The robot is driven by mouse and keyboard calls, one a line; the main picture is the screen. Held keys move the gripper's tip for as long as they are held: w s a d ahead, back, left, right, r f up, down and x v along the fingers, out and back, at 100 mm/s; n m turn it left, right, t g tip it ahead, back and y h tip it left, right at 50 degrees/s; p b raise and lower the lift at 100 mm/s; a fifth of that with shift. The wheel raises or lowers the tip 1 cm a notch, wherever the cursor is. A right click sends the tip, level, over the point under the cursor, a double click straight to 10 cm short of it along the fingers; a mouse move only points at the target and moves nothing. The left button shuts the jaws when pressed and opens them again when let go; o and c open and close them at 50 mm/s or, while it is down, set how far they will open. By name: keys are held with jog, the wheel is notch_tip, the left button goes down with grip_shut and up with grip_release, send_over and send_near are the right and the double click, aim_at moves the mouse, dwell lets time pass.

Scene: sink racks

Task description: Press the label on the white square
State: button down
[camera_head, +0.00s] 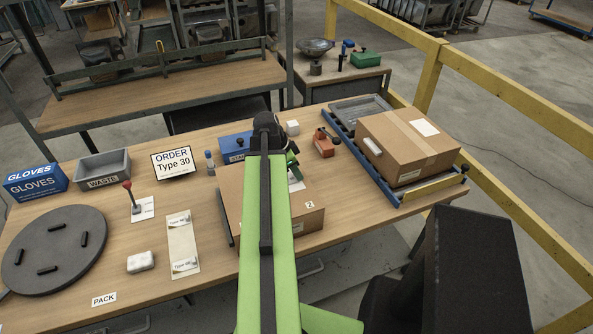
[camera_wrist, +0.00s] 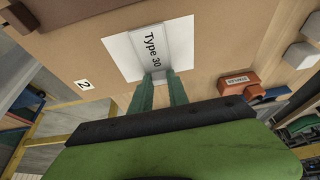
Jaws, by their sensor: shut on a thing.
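My gripper (camera_wrist: 158,82) is shut on the near end of a pale label (camera_wrist: 155,45) printed "Type 30". The label overlaps the white square (camera_wrist: 112,52) on top of the cardboard box (camera_wrist: 75,35) marked "2". It sits slightly askew to the square, and I cannot tell whether it touches it. In the head view my gripper (camera_head: 292,162) is over the far part of this box (camera_head: 305,220), largely behind my arm. A sliver of the white square (camera_head: 297,184) shows there; the label is hidden.
A closed box (camera_head: 408,145) stands on the rack at right. On the left are a label strip (camera_head: 183,245), an order sign (camera_head: 173,162), a waste bin (camera_head: 103,168) and a dark turntable (camera_head: 55,250). A yellow rail (camera_head: 490,85) bounds the right side.

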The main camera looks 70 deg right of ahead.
dwell(0.4)
jog(key=c, duration=1.2)
grip_release()
jog(key=shift+r, duration=0.1)
jog(key=p+v, duration=1.6)
jog(key=v, duration=0.1)
jog(key=shift+r, duration=0.15)
